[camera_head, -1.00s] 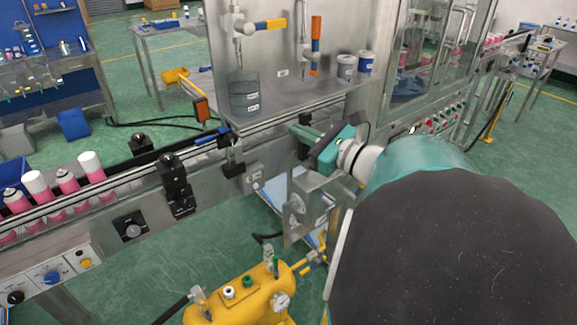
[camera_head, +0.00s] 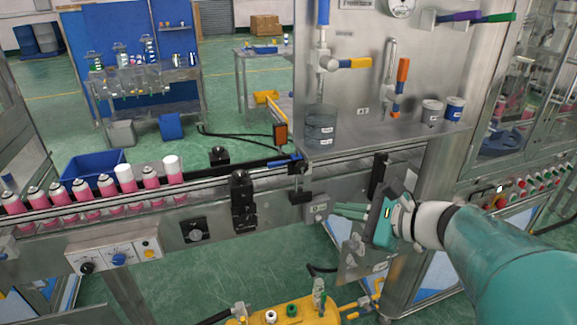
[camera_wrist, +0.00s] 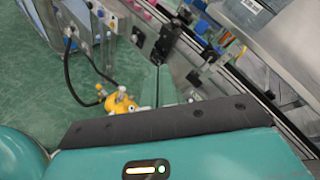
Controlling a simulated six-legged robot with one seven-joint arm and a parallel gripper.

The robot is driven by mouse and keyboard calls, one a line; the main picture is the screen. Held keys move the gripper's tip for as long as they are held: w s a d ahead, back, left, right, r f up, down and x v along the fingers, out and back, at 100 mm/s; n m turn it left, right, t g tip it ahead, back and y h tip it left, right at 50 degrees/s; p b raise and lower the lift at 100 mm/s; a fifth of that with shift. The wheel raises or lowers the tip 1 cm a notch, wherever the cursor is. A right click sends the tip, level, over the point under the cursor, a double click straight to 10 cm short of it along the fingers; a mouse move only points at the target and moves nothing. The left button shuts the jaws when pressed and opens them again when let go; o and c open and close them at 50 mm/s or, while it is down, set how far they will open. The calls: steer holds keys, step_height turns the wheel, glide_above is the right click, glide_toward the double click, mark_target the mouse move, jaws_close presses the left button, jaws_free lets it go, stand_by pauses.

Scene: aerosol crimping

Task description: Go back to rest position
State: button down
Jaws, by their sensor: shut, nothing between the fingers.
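My gripper (camera_head: 350,211) is in the head view, right of the middle, in front of the metal conveyor side. Its teal fingers lie together, point left and hold nothing. In the wrist view the two fingers (camera_wrist: 167,86) show as one narrow teal shape with a thin line between them. My teal and white arm reaches in from the lower right of the head view.
Pink cans (camera_head: 105,186) stand in a row on the conveyor at left. A steel panel with valves (camera_head: 352,63) and a grey container (camera_head: 319,128) stands behind my gripper. A yellow tank (camera_head: 290,312) is below.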

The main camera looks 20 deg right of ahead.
steer(key=s+a+f+n+g+h, duration=0.2)
steer(key=s+a+n+g+h, duration=0.1)
steer(key=n, duration=0.8)
steer(key=s+a+f+n+g+h, duration=0.2)
steer(key=s+a+n+h, duration=0.3)
steer(key=n, duration=0.6)
steer(key=s+a+g, duration=0.1)
steer(key=a, duration=0.1)
steer(key=shift+s+a+f, duration=0.25)
steer(key=shift+a+f, duration=0.1)
steer(key=shift+f, duration=0.05)
steer(key=shift+d, duration=0.15)
